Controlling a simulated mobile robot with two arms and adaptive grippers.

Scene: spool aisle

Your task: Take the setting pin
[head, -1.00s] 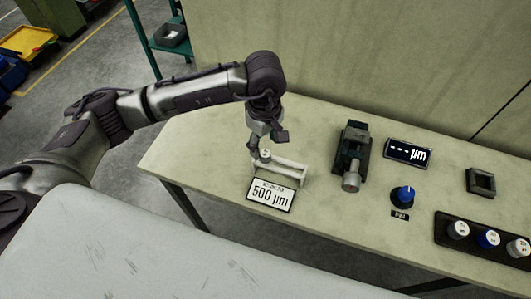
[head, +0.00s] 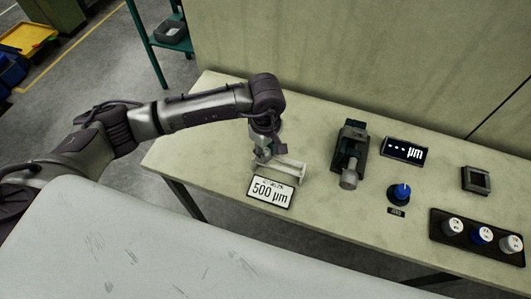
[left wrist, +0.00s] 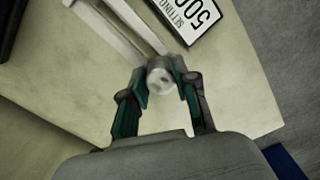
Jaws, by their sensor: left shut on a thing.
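The setting pin (left wrist: 160,79) shows in the left wrist view as a round, pale metal end between the two fingers. My left gripper (left wrist: 161,73) is shut on it, one green-padded finger on each side. In the head view, my left gripper (head: 264,154) points down at the left end of a white pin rest (head: 288,172) on the bench and hides most of the pin. The rest also shows in the left wrist view (left wrist: 99,20). I cannot tell whether the pin is clear of the rest. My right gripper is in neither view.
A "500 µm" sign (head: 271,193) lies just in front of the rest. To the right are a dark measuring device (head: 350,150), a µm display (head: 404,150), a blue knob (head: 400,193), a square frame (head: 476,180) and a black tray (head: 437,222) with several round-topped pieces.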

